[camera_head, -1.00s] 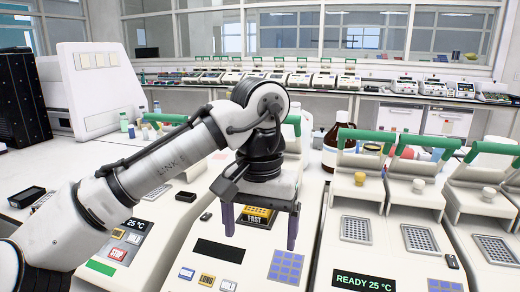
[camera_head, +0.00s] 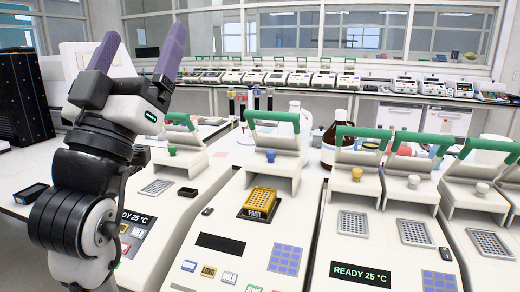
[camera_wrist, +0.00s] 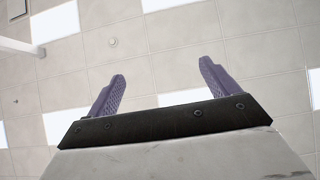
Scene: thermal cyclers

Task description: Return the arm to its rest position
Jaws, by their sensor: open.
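My gripper (camera_head: 142,58) is raised at the left in the head view, with its purple fingers pointing up. It is open and nothing is between the fingers.
Thermal cyclers with raised green-handled lids line the bench. The middle one (camera_head: 214,268) has a yellow block (camera_head: 262,200) in its well. A brown bottle (camera_head: 335,140) stands behind. A black tray (camera_head: 31,193) lies at left.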

